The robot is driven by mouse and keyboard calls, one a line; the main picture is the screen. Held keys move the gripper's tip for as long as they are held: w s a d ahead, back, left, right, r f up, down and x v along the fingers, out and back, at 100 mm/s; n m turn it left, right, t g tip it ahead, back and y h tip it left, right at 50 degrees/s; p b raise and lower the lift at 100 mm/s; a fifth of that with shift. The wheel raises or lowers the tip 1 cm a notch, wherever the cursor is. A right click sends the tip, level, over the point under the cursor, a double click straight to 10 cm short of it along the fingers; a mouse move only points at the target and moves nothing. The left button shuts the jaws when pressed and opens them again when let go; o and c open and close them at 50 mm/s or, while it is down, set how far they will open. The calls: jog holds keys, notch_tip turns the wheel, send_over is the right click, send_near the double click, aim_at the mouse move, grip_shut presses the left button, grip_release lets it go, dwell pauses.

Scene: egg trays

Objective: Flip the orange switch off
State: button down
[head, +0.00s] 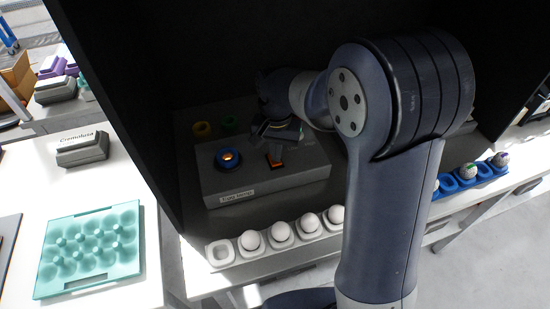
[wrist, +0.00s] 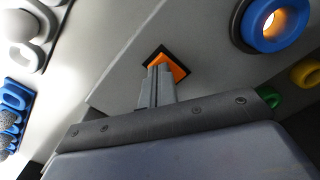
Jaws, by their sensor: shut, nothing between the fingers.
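The orange switch (head: 274,164) sits in a dark square frame on the sloped top of a grey box (head: 290,182). It glows orange at its front part in the head view. In the wrist view the orange switch (wrist: 180,72) shows just beyond my fingertips, which hide part of it. My gripper (head: 276,153) is shut and empty, with its fingers (wrist: 158,72) pointing at the switch. The tips are at or very close to the switch; I cannot tell whether they touch it. I cannot read the switch's on or off position.
A blue ring with a lit centre (head: 228,158) is left of the switch. Yellow (head: 202,129) and green rings (head: 230,122) sit behind. A white egg tray (head: 220,253) with several eggs stands in front. Dark walls enclose the box. A teal tray (head: 90,287) lies left.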

jog(key=shift+f+b, duration=0.3)
jog(key=shift+f, duration=0.25)
jog(key=shift+r, duration=0.1)
jog(key=shift+r+p, duration=2.95)
jog(key=shift+r, duration=0.5)
jog(key=shift+f, duration=0.15)
notch_tip(320, 180, down, 7)
jog(key=b, duration=0.6)
jog(key=shift+r, duration=0.2)
